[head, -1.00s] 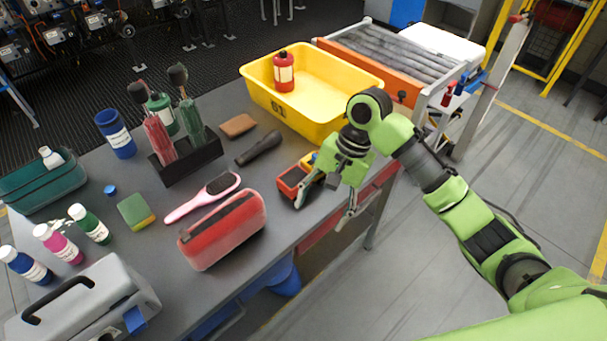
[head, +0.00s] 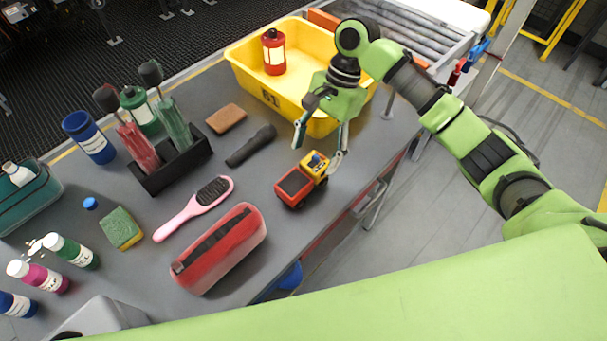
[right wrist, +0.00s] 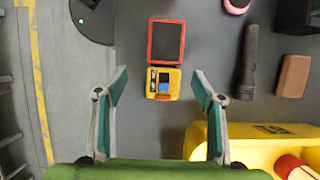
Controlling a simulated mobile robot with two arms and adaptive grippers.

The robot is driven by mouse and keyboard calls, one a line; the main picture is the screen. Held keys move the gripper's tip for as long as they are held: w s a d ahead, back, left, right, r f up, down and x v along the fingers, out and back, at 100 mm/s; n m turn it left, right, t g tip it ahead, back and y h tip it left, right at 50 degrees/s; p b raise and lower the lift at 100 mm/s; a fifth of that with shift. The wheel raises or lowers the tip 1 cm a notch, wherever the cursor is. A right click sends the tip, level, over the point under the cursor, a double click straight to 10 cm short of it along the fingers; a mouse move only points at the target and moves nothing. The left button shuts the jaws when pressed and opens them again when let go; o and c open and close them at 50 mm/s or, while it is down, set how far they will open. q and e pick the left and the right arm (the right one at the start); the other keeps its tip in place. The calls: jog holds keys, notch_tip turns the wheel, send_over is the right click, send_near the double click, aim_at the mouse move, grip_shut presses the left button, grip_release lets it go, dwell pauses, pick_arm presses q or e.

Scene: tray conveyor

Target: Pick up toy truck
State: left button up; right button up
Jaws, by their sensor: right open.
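The toy truck (head: 302,181) has a red bed and a yellow cab, and stands upright near the table's edge. In the right wrist view the truck (right wrist: 165,58) lies beyond the fingertips, roughly centred between them, with its yellow cab nearer to me. My right gripper (head: 318,158) is open and empty, just behind the truck in the head view, close to the yellow cab. In the right wrist view the open fingers (right wrist: 161,85) are wide apart. I cannot tell whether a finger touches the truck. My left gripper is not in view.
The yellow crate (head: 250,88) with a red bottle (head: 273,52) stands just behind my right gripper. A dark flashlight (head: 251,146), a brown block (head: 226,118), a pink brush (head: 195,207) and a red case (head: 220,248) lie left of the truck. The table (head: 268,222) is bare between them.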

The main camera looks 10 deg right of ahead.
aim_at(305, 173)
jog(key=x, duration=0.2)
jog(key=shift+a+f, duration=0.15)
jog(key=shift+f, duration=0.15)
jog(key=shift+a+f, duration=0.1)
jog(key=shift+f, duration=0.2)
jog(key=x, duration=0.1)
jog(key=p+x, duration=0.1)
jog(key=shift+w+a+f, duration=0.15)
jog(key=shift+a+f, duration=0.05)
jog(key=shift+f, duration=0.2)
jog(key=shift+p+x, duration=0.4)
jog(key=shift+x, duration=0.55)
jog(key=shift+f, duration=0.25)
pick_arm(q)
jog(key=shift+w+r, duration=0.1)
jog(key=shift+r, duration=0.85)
pick_arm(e)
jog(key=c, duration=1.3)
